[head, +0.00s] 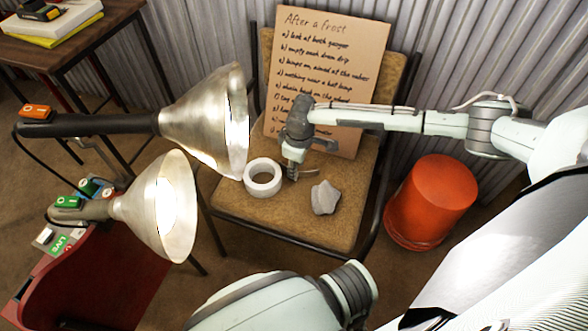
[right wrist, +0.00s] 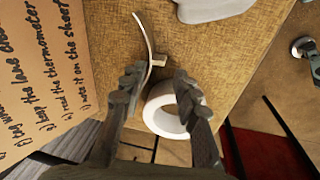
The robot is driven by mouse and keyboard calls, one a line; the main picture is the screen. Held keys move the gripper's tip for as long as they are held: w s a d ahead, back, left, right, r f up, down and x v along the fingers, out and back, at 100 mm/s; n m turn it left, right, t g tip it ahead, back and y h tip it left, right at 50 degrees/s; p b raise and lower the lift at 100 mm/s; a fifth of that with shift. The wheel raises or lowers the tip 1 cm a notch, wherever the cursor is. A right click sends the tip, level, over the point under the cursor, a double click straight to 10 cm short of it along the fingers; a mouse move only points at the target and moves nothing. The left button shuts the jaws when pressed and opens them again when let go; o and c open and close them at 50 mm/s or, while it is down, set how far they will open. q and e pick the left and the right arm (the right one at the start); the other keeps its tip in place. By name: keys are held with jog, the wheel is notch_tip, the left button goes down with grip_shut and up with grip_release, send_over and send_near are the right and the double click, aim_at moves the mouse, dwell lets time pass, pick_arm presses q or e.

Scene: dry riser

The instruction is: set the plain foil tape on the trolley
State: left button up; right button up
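A pale, wide roll of tape (head: 263,178) lies flat on the seat of a brown chair (head: 290,222) in the head view. It also shows in the right wrist view (right wrist: 155,112), partly behind one finger. I cannot read any marking on it. I cannot tell whether a finger touches the roll. A red trolley (head: 112,285) stands at lower left, partly cut off. My left gripper is out of view.
A grey stone-like lump (head: 325,197) and a thin curved pale strip (right wrist: 146,32) are on the seat. A lettered cardboard sign (head: 335,75) leans on the backrest. Two metal lamps (head: 208,115) (head: 160,205) are between chair and trolley. An orange bucket (head: 432,200) stands right.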

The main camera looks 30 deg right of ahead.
aim_at(300, 173)
jog(key=f, duration=0.3)
jog(key=w+f, duration=0.1)
jog(key=f, duration=0.1)
jog(key=shift+d, duration=0.25)
jog(key=shift+c, duration=0.5)
jog(key=c, duration=0.6)
